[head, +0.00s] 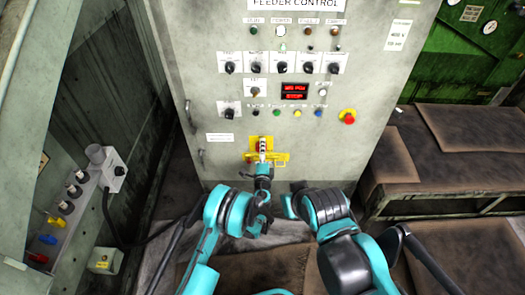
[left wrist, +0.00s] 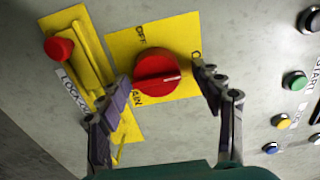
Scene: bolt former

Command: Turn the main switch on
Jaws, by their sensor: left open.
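The main switch is a red rotary knob (left wrist: 155,70) on a yellow plate (left wrist: 122,42) in the left wrist view. A white line on the knob points to the right, toward a label partly hidden by my finger; "OFF" is printed above the knob. My left gripper (left wrist: 161,77) is open, one finger on each side of the knob; I cannot tell whether they touch it. In the head view my left gripper (head: 263,170) is just below the yellow switch plate (head: 280,157) and partly covers it. My right gripper (head: 297,192) is beside it, its fingers unclear.
A yellow lockout plate with a red button (left wrist: 58,48) is close beside the left finger. The grey feeder control cabinet (head: 220,165) carries knobs, small buttons and a red emergency stop (head: 347,116) above right. A socket box (head: 80,205) stands left; brown-topped benches (head: 470,180) are right.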

